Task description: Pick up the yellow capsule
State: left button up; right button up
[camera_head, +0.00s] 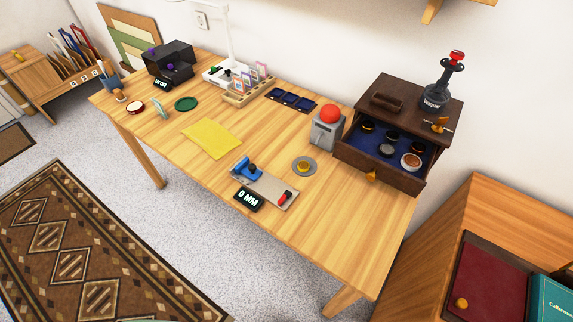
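No object is plainly a yellow capsule at this size. A small round gold-yellow piece (304,166) sits on a grey disc on the wooden table, left of the open drawer. Inside the blue-lined drawer (376,142) lie several small round pieces, including a dark one with a gold rim (367,127) and a white-rimmed coppery one (410,160). I cannot tell which of these, if any, is the capsule. Neither of my grippers is in view.
The wooden table (255,190) holds a yellow cloth (211,138), a gauge reading 0 MM (249,199), a grey box with a red dome (328,125), and the dark cabinet (416,97). The table's front right is clear. A lower wooden cabinet (478,205) stands right.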

aim_at(303, 166)
jog(key=i+j+z, duration=0.1)
jog(key=j+z, duration=1.05)
jog(key=j, duration=0.15)
jog(key=j+z, duration=0.4)
